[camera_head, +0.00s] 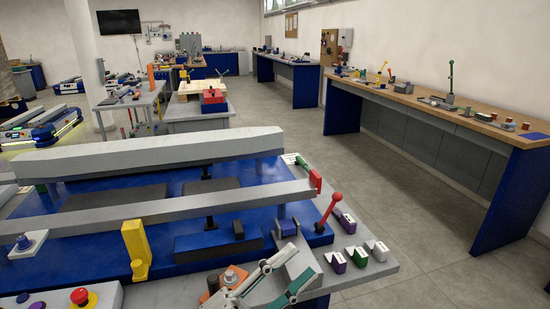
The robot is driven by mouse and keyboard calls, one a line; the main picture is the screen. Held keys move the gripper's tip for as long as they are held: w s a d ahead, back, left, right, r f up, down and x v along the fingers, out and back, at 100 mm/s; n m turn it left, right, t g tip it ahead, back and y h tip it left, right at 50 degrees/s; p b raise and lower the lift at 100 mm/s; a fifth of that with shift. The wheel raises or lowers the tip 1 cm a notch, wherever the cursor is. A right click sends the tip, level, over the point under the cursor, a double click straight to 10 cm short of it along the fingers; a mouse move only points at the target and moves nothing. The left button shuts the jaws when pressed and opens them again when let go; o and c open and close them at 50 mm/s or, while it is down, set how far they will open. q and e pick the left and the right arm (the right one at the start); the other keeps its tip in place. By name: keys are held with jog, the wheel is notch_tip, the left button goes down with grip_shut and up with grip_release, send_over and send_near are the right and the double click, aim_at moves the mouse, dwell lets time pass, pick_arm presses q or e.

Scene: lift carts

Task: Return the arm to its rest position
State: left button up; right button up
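My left gripper (284,272) shows at the bottom centre, over the front right part of the blue and grey workbench (376,268). Its two grey linked fingers, with green parts, are spread apart, and I see nothing held between them. A grey block-like shape lies right at the fingertips; I cannot tell whether they touch it. Most of the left arm is hidden below the picture edge. My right gripper is not in view.
A long grey beam (160,154) crosses the bench. Open floor (420,225) lies to the right, before a wooden-topped bench (440,106).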

pick_arm(q)
jog(key=w+a+f+n+t+y, duration=0.1)
jog(key=a+f+n+t+y, duration=0.1)
jog(key=a+f+n+y, duration=0.55)
jog(key=w+a+f+n+t+y, duration=0.15)
jog(key=a+f+n+y, duration=0.35)
jog(key=f+n, duration=0.5)
jog(key=s+a+f+n+g+y, duration=0.1)
jog(key=s+a+f, duration=0.2)
jog(key=f, duration=0.4)
jog(key=s+a+f+n+g+y, duration=0.2)
jog(key=s+a+f, duration=0.2)
jog(key=s+f, duration=0.2)
jog(key=s+a+f+n+g+y+p, duration=0.1)
jog(key=s+a+f+y, duration=0.1)
jog(key=s+f, duration=0.3)
notch_tip(320, 180, down, 3)
jog(key=shift+s+a+f+g, duration=0.2)
jog(key=shift+a+g, duration=0.15)
jog(key=shift+a, duration=0.55)
